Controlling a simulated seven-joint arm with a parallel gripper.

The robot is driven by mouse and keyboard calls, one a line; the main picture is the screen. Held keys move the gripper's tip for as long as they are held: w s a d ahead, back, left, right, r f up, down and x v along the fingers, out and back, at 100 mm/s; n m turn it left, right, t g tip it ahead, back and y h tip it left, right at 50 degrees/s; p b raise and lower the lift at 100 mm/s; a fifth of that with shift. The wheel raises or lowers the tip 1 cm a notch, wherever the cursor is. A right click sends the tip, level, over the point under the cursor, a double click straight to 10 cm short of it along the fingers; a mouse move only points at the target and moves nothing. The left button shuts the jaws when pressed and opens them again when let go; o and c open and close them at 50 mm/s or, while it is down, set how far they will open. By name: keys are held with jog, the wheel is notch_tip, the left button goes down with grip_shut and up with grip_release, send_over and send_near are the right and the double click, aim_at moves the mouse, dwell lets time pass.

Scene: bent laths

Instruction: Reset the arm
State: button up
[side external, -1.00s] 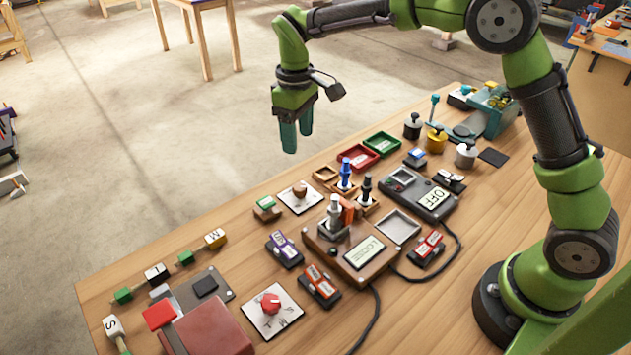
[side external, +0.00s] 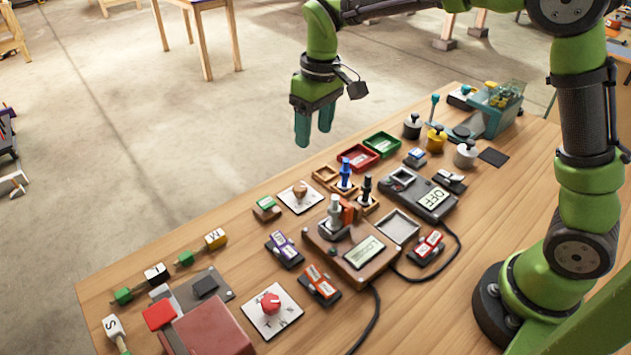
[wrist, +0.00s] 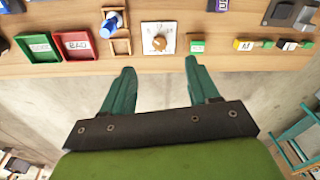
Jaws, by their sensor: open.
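My gripper (side external: 313,128) hangs above the far edge of the wooden table (side external: 240,238), with its teal fingers pointing down. It is open and empty. In the wrist view the two fingers of my gripper (wrist: 160,88) stand well apart, with only floor and the table edge between them. My green arm reaches in from the upper right, and its upper part is cut off by the frame.
The table holds a brown box with a display (side external: 365,252), a grey box reading OFF (side external: 436,203), a red tray (side external: 358,158), a green tray (side external: 382,145), a red-knob dial (side external: 270,302) and a maroon box (side external: 212,328). Bare wood shows at the table's right.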

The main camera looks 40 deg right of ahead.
jog(key=s+d+r+m+t, duration=0.2)
jog(key=s, duration=0.5)
jog(key=s+d+r+m+t+y, duration=0.1)
jog(key=s+d+r+m+t, duration=0.1)
jog(key=s, duration=0.5)
jog(key=s+d+r+m+t, duration=0.2)
jog(key=s, duration=0.5)
jog(key=shift+d, duration=0.3)
